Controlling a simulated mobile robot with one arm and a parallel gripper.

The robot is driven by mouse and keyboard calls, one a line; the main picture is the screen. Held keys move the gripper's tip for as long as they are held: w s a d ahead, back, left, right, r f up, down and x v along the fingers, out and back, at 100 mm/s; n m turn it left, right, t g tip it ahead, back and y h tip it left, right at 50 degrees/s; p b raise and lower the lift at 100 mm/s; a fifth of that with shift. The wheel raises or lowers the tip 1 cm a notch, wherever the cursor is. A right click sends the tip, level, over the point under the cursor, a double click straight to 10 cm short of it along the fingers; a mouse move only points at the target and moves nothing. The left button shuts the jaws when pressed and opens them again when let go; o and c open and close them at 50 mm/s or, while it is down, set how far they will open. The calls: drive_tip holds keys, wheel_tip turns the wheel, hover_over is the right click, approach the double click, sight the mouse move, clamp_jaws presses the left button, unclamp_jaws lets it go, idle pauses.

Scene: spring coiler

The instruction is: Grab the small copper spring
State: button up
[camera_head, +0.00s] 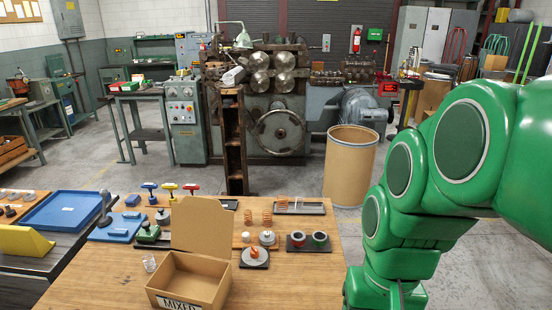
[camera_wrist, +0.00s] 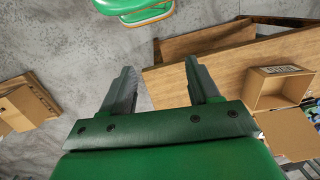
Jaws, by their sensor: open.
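Several copper-coloured springs stand near the back of the wooden table in the head view: one left (camera_head: 248,217), one beside it (camera_head: 267,217), and one at the edge of a dark tray (camera_head: 283,203). They are small in the picture, and I cannot tell surely which is the smallest. My gripper (camera_wrist: 160,70) is open and empty in the wrist view, with its fingers apart over the floor and the table's edge. No spring shows in the wrist view. In the head view my green arm hangs down at the right, and the gripper is out of frame.
An open cardboard box marked MIXED (camera_head: 190,278) stands at the wooden table's (camera_head: 250,290) front and also shows in the wrist view (camera_wrist: 280,90). A fibre drum (camera_head: 350,165) stands behind.

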drive_tip(key=w+a+r+m+t+y, duration=0.1)
drive_tip(key=w+a+m+y, duration=0.35)
drive_tip(key=w, duration=0.85)
drive_tip(key=w+a+r+m+t+y, duration=0.15)
drive_tip(key=w+a+m, duration=0.55)
drive_tip(key=w, duration=0.7)
drive_tip(key=w+a+r+m+t+y, duration=0.15)
drive_tip(key=w+a+m+y, duration=0.25)
drive_tip(key=w+a, duration=0.65)
drive_tip(key=w+d+f+m+t+y, duration=0.1)
drive_tip(key=w+d+f+m+t, duration=0.15)
drive_tip(key=w, duration=0.55)
drive_tip(key=w+d+f+m+t, duration=0.15)
drive_tip(key=w+m, duration=0.25)
drive_tip(key=w, duration=0.4)
approach(248, 212)
drive_tip(key=shift+w+a+g, duration=0.25)
drive_tip(key=shift+w+g, duration=0.05)
drive_tip(key=shift+w, duration=0.1)
drive_tip(key=shift+x, duration=3.9)
drive_tip(key=shift+s+f, duration=0.15)
drive_tip(key=c, duration=1.1)
